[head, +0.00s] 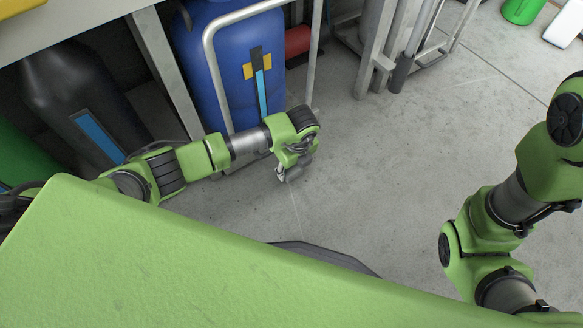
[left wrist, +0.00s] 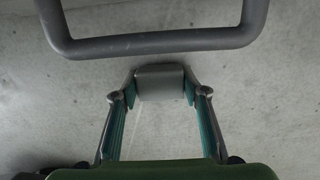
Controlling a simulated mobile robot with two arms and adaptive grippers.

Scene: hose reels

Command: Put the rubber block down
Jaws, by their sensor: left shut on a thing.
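My left gripper (head: 283,175) hangs above the concrete floor in the head view, in front of the blue container. In the left wrist view the left gripper (left wrist: 160,88) is shut on a grey rubber block (left wrist: 160,80), with a fingertip pad on each side of it. The fingers hide the block's side faces. In the head view the block is too small and covered to make out clearly. My right arm shows at the right of the head view, but its gripper is out of the picture.
A blue container (head: 205,70) stands within a grey tubular frame (head: 213,75) beside the left arm. A grey bar (left wrist: 155,44) crosses just beyond the block in the left wrist view. A dark cylinder (head: 75,90) stands at left. Floor at centre right is clear.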

